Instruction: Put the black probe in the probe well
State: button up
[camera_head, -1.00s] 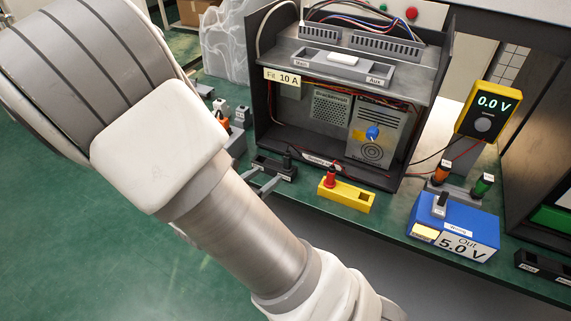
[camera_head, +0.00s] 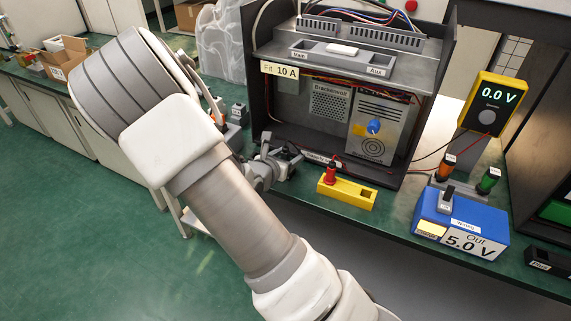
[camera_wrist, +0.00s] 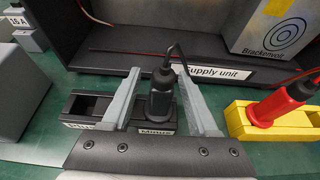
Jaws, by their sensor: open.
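The black probe (camera_wrist: 161,92) stands upright in the right part of a black block (camera_wrist: 88,104) with labelled compartments; the left compartment looks empty. My gripper (camera_wrist: 158,76) is open, with one grey finger on each side of the probe. I cannot tell whether either finger touches it. In the head view my gripper (camera_head: 270,166) is at the bench's front edge and largely hides the block and probe. A yellow block (camera_head: 352,192) to the right holds a red probe (camera_head: 331,172) in its left part. No place is clearly marked as the probe well.
The dark supply cabinet (camera_head: 262,110) stands right behind the block. A blue box (camera_head: 462,222) marked 5.0 V, a yellow meter (camera_head: 490,103) reading 0.0 V and another black holder (camera_head: 545,262) are to the right. A grey block (camera_wrist: 22,92) is at the left.

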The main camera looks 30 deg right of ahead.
jog(key=shift+w+d+f, duration=0.15)
jog(key=shift+w+d, duration=0.1)
jog(key=shift+d, duration=0.05)
grip_shut()
jog(key=shift+r, duration=0.2)
